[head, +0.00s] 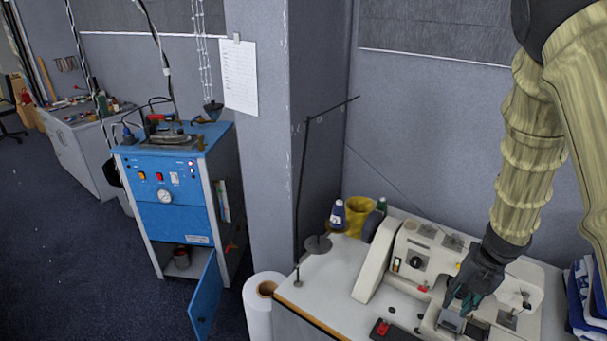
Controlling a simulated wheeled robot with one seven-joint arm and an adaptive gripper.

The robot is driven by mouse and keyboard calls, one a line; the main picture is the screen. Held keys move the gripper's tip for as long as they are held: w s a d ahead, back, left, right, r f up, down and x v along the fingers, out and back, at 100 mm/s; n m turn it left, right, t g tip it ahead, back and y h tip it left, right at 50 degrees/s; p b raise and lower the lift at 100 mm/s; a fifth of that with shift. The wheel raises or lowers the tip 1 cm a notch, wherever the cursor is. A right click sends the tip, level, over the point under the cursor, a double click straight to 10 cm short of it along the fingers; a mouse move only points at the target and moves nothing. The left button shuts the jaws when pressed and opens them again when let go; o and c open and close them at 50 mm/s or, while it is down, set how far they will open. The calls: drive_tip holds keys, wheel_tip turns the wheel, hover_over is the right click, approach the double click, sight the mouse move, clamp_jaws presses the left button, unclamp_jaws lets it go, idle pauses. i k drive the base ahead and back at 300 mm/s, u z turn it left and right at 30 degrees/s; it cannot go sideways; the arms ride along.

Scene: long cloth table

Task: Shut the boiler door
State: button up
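The boiler (172,222) is a blue-fronted cabinet with a gauge, switches and an iron on top, standing at the left in the head view. Its blue door (206,296) stands open at the lower right of the front, swung outward near the floor. The lower compartment is exposed, with a dark reddish can inside. My gripper (459,302) is at the lower right, in front of or over the white sewing machine, far to the right of the door. It is dark with teal parts at the fingers. I cannot tell whether its fingers are open or shut.
A white roll (258,310) stands just right of the door. A grey pillar (262,150) and the white sewing table (330,290) lie between my gripper and the boiler. Spools and a thin stand are on the table. Dark carpet (90,270) is clear left of the boiler.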

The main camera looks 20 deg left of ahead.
sight(202, 309)
drive_tip(key=u, duration=1.35)
drive_tip(key=i, duration=1)
